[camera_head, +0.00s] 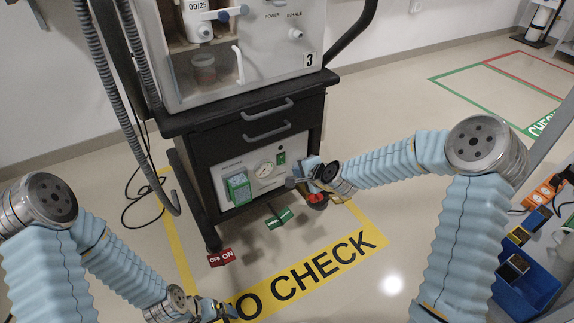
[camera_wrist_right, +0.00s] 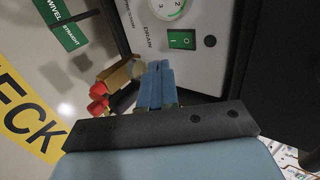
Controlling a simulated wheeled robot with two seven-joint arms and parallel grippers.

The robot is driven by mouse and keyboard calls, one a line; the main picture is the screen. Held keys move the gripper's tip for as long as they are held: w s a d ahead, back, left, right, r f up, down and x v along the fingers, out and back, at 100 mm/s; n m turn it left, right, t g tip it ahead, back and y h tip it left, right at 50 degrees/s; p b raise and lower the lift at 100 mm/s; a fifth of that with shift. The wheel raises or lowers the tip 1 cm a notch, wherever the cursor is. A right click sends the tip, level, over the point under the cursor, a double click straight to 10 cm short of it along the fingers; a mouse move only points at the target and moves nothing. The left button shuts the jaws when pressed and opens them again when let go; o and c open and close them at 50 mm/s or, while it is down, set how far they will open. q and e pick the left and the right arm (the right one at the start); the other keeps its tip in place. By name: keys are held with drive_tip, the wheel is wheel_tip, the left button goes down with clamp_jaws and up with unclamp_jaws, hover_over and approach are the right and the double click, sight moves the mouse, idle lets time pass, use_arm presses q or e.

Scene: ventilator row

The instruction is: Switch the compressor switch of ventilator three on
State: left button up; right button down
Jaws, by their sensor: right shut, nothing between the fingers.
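Ventilator three (camera_head: 240,62), marked 3, stands on a black cart with a white compressor panel (camera_head: 224,169) low on its front. The compressor switch (camera_head: 282,158) is a green rocker right of the round gauge (camera_head: 264,169); it also shows in the right wrist view (camera_wrist_right: 182,39), marked I and O. Which side is pressed I cannot tell. My right gripper (camera_head: 292,182) is shut and empty, in front of the panel's lower right. In the wrist view its blue fingertips (camera_wrist_right: 160,68) point at the panel below the switch, seemingly apart from it. My left gripper (camera_head: 225,309) is low at the bottom edge, its jaws unclear.
A green box (camera_head: 238,188) sits on the panel's left. A brassy fitting (camera_wrist_right: 122,74) with red knobs (camera_wrist_right: 97,98) is beside my right fingers. Red OFF/ON (camera_head: 221,258) and green (camera_head: 280,217) tags stand out low in front. A blue bin (camera_head: 530,285) is at right.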

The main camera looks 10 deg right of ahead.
sight(282, 162)
drive_tip(key=shift+w+r+x, duration=0.15)
drive_tip(key=shift+r+x, duration=0.1)
drive_tip(key=shift+x, duration=1)
drive_tip(key=shift+w+r+x, duration=0.15)
drive_tip(key=shift+r+x, duration=0.1)
drive_tip(key=shift+x, duration=1)
drive_tip(key=shift+w+r+x, duration=0.2)
drive_tip(key=shift+r+x, duration=0.05)
drive_tip(key=shift+x, duration=1.05)
drive_tip(key=shift+a, duration=0.2)
drive_tip(key=shift+w+f+b, duration=0.1)
drive_tip(key=shift+f+b, duration=0.1)
drive_tip(key=shift+b, duration=0.3)
drive_tip(key=shift+r, duration=0.25)
